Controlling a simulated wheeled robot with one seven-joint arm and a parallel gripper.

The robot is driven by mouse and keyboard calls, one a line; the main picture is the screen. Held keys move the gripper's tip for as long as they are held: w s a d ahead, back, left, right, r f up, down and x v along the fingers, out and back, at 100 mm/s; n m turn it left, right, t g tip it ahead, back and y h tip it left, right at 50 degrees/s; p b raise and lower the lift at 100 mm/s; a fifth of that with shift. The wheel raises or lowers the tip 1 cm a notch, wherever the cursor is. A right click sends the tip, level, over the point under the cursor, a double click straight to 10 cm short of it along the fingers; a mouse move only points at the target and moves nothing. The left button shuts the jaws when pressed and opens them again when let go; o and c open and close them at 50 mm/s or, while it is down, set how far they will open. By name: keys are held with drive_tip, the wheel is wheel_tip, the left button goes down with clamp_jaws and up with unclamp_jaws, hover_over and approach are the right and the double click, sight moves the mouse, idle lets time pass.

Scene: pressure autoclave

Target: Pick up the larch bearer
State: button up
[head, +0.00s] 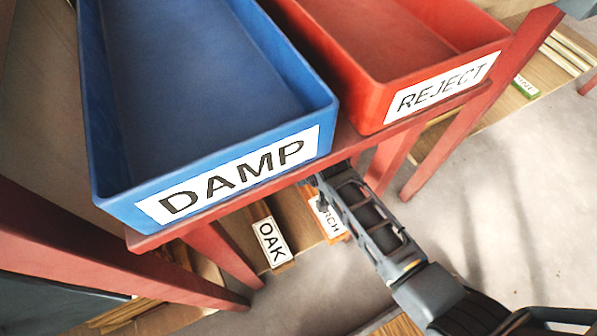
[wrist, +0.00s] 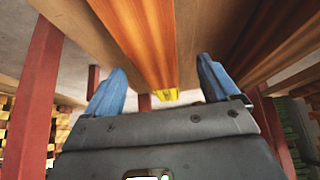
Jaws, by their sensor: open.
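The larch bearer (head: 337,238) is an orange wooden piece lying low under the red table in the head view. Its white label is partly covered by my arm, and only "RCH" reads. In the wrist view, an orange beam (wrist: 150,40), which looks like the same bearer, runs between my two blue fingers to a yellow far end. My gripper (wrist: 160,82) is open, with one finger on each side of the beam in the picture. I cannot tell whether they touch it. In the head view, my gripper's tip is mostly hidden at the table edge.
A blue DAMP bin (head: 235,172) and a red REJECT bin (head: 440,88) stand on the red table (head: 190,228), close above my arm. A bearer labelled OAK (head: 271,242) lies left of the larch. Red legs (wrist: 40,95) flank the space. Open floor (head: 490,200) lies right.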

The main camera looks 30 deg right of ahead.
drive_tip(key=b+x, duration=0.2)
drive_tip(key=x, duration=0.1)
drive_tip(key=b+x, duration=0.1)
drive_tip(key=x, duration=0.1)
drive_tip(key=shift+d, duration=0.3)
drive_tip(key=c, duration=1.6)
drive_tip(key=shift+w+r, duration=0.1)
drive_tip(key=shift+c, duration=0.2)
